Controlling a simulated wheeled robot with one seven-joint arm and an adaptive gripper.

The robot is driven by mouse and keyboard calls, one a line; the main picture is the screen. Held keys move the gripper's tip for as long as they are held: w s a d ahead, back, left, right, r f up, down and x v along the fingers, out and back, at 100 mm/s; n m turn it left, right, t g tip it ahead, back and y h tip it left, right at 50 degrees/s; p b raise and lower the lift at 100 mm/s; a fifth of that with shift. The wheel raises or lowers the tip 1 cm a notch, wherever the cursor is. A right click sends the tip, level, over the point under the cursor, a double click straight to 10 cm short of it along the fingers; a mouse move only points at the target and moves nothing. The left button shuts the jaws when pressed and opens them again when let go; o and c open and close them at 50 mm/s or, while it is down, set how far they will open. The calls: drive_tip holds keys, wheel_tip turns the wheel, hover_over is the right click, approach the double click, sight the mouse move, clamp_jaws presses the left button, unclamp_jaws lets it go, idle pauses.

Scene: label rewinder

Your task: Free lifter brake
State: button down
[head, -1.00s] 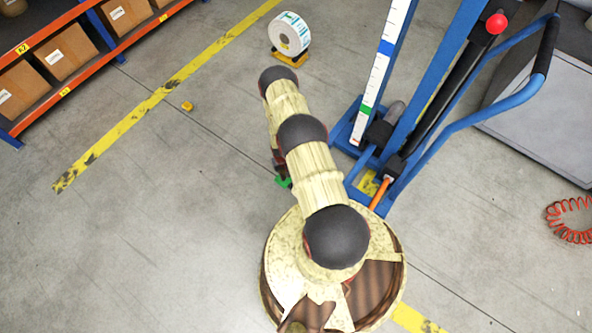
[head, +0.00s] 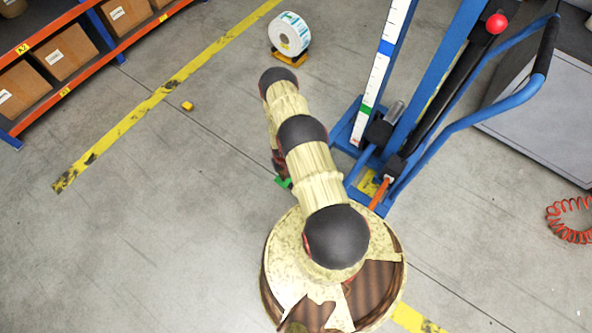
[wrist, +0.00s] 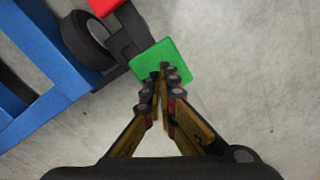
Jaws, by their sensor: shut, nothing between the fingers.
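The blue lifter (head: 422,105) stands right of my arm in the head view. In the wrist view its blue frame (wrist: 35,115) is at the left, with a dark caster wheel (wrist: 86,38) beside it. A green pedal (wrist: 162,60) sits on a dark bracket by the wheel, and a red part (wrist: 104,6) shows at the top edge. My gripper (wrist: 160,72) is shut and empty, with its fingertips overlapping the near part of the green pedal in this view. I cannot tell whether they touch it. In the head view the green pedal (head: 284,182) is partly hidden by my arm.
A label roll (head: 289,35) stands on a yellow-and-black support (head: 291,60) at the back. An orange-edged shelf (head: 85,72) with boxes is at upper left. A grey cabinet (head: 540,125) and a red coiled hose (head: 570,222) are at right. The left floor is mostly clear.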

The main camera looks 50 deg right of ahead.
drive_tip(key=shift+f, duration=2.25)
wheel_tip(320, 180, up, 9)
drive_tip(key=p, duration=0.5)
drive_tip(key=shift+p, duration=0.3)
